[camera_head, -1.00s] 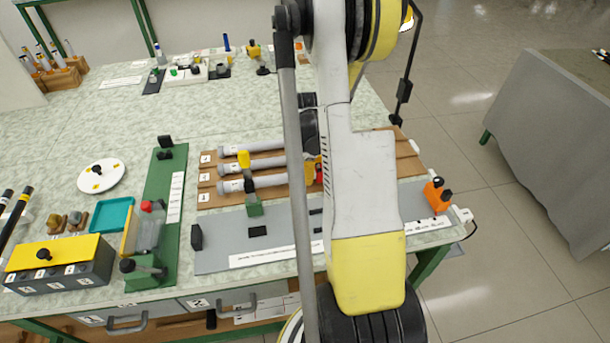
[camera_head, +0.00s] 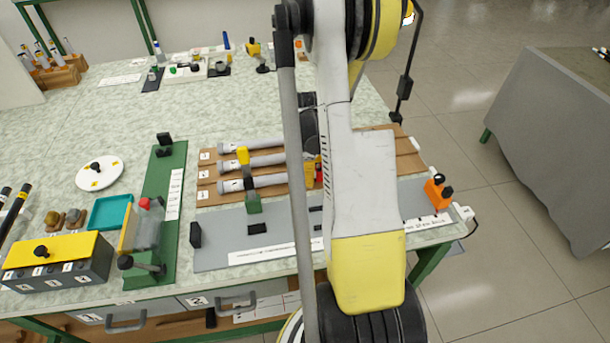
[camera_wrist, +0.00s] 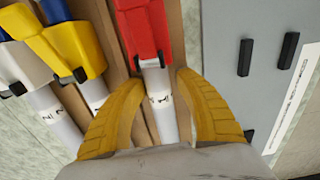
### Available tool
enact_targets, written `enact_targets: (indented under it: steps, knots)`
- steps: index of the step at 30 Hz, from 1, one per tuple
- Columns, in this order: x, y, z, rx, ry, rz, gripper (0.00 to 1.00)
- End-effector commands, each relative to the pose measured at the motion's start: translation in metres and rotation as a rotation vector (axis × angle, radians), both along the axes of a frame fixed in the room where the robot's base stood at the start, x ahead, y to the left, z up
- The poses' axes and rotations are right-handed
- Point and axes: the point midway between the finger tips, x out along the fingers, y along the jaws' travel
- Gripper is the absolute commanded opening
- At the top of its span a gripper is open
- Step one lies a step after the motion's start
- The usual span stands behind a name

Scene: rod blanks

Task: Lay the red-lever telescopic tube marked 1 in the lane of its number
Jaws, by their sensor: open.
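The red-lever tube shows in the wrist view as a red lever body (camera_wrist: 142,28) on a pale grey tube (camera_wrist: 158,82); its dark mark is sideways and I cannot read it surely. My gripper (camera_wrist: 158,92) is open, its yellow fingers on either side of this tube, gripping nothing. The tube is the nearest of three on the brown board (camera_head: 215,200). White number labels (camera_head: 203,195) stand at the board's left end.
A grey plate (camera_head: 215,250) with black blocks lies in front of the board. A green post with a yellow top (camera_head: 243,155) stands near the tubes. An orange clamp (camera_head: 437,192) is right.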

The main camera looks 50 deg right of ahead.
Motion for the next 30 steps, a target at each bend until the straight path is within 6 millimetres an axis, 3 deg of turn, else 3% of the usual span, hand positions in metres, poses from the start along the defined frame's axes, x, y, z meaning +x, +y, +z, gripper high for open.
enact_targets:
  steps: [8,21,30]
  knots:
    - [0.002,-0.002,0.006,-0.004,-0.005,0.001,0.5]
    - [-0.002,-0.001,0.094,-0.002,-0.002,0.0,0.5]
    - [-0.002,-0.001,0.121,-0.001,-0.002,0.0,0.5]
